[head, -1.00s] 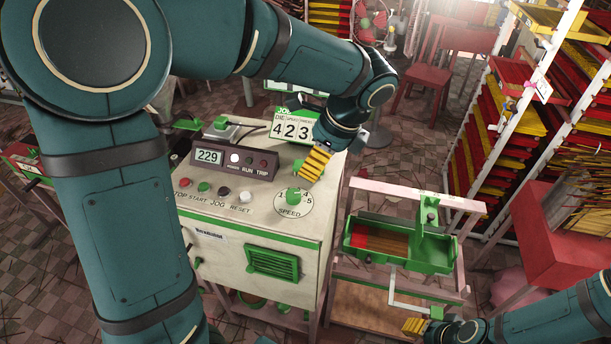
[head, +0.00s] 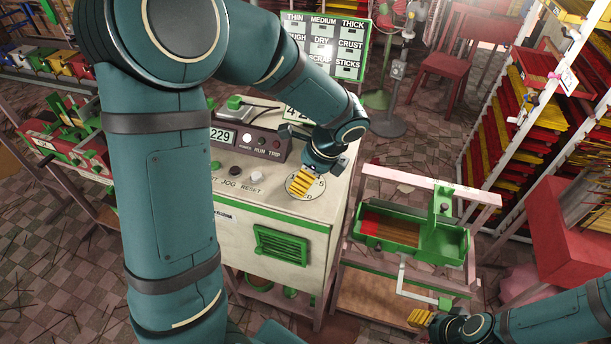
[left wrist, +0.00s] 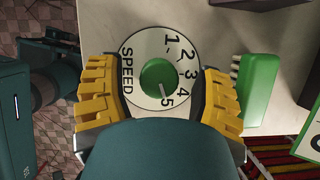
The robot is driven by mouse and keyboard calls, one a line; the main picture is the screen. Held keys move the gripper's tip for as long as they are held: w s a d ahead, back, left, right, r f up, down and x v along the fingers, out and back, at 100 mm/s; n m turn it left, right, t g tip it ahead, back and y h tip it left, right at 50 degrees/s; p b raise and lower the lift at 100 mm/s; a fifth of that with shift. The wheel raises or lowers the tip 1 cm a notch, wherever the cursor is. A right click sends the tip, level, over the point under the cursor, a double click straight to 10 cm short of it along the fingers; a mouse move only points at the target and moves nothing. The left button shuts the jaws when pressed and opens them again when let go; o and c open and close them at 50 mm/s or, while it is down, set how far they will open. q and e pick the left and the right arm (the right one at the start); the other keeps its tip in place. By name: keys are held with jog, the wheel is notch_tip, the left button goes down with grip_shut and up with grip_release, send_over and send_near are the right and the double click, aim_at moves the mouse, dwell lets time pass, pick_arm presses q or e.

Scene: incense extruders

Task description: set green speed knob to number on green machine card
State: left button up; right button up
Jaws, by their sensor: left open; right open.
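The green speed knob (left wrist: 158,77) sits in a white dial numbered 1 to 5 in the left wrist view. Its pale pointer mark faces the 5. My left gripper (left wrist: 160,97) is open, with yellow fingers on either side of the dial. In the head view the left gripper (head: 302,184) is over the dial (head: 306,191) and hides the knob. The green-trimmed cream machine (head: 290,219) stands below it. The number card (head: 292,113) is mostly hidden behind my left arm; only part of a 4 shows. My right gripper (head: 420,318) is open and empty, low at the right.
A display (head: 222,136) on the machine reads 229, with small buttons nearby. A green block (left wrist: 258,90) is right of the dial in the wrist view. A green tray (head: 400,232) on a pink frame stands right of the machine. Racks (head: 520,120) stand farther right.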

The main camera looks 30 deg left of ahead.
pick_arm(q)
jog(key=shift+f, duration=0.1)
grip_shut()
jog(key=shift+s+n, duration=0.1)
jog(key=shift+n, duration=0.2)
jog(key=n+g+p, duration=0.1)
jog(key=n+g, duration=0.1)
jog(key=n, duration=0.2)
jog(key=shift+h+p, duration=0.3)
jog(key=shift+p, duration=0.1)
jog(key=n+p, duration=0.1)
jog(key=n, duration=0.2)
jog(key=n+g+h, duration=0.1)
jog(key=n, duration=0.2)
jog(key=shift+h+p, duration=0.3)
jog(key=shift+p, duration=0.05)
jog(key=n+h, duration=0.1)
jog(key=n, duration=0.1)
jog(key=n+g+h+p, duration=0.1)
jog(key=n, duration=0.2)
jog(key=n+h+p, duration=0.1)
jog(key=n+h, duration=0.1)
jog(key=n, duration=0.3)
jog(key=shift+f+n, duration=0.1)
jog(key=shift+n, duration=0.2)
